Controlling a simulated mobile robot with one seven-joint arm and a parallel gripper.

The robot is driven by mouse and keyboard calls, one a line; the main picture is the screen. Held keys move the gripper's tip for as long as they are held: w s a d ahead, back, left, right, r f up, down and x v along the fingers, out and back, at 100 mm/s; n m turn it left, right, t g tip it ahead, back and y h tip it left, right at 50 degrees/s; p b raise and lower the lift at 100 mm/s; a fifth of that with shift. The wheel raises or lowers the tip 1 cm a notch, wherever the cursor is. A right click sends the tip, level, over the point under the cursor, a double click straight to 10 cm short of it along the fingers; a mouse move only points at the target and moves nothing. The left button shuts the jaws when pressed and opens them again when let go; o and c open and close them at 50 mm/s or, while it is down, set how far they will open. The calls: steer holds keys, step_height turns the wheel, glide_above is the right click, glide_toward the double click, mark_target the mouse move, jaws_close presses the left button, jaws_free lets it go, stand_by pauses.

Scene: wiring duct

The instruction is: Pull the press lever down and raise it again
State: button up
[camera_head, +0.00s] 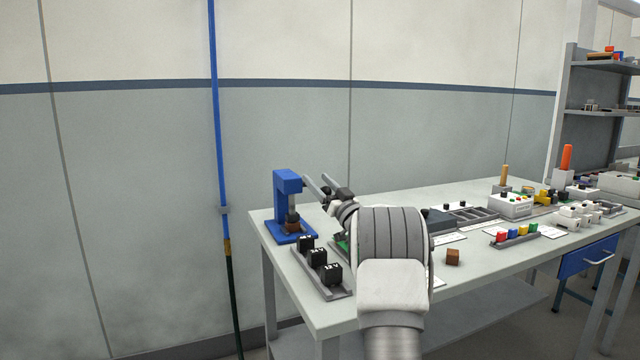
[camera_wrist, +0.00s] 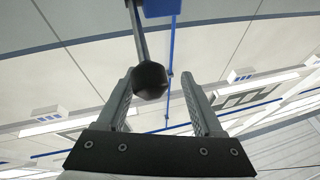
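The blue press (camera_head: 288,184) stands at the far left corner of the workbench, with a brown piece (camera_head: 292,227) under its head. In the wrist view the press lever is a grey rod (camera_wrist: 141,38) with a black knob (camera_wrist: 150,80), reaching down from a blue part of the press. My gripper (camera_head: 318,183) is beside the press head at about the height of its top. In the wrist view my gripper (camera_wrist: 157,78) is open, with the knob between or just beyond the fingertips and a gap on the right. I cannot tell whether the left finger touches the knob.
A grey rack (camera_head: 337,292) with several black blocks lies at the bench's front left.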

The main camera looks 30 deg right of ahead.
steer(key=shift+s+d, duration=0.1)
steer(key=shift+d, duration=0.05)
steer(key=shift+s+f, duration=0.15)
steer(key=shift+s, duration=0.1)
steer(key=p+v, duration=0.1)
steer(key=v, duration=1)
steer(key=shift+s, duration=0.2)
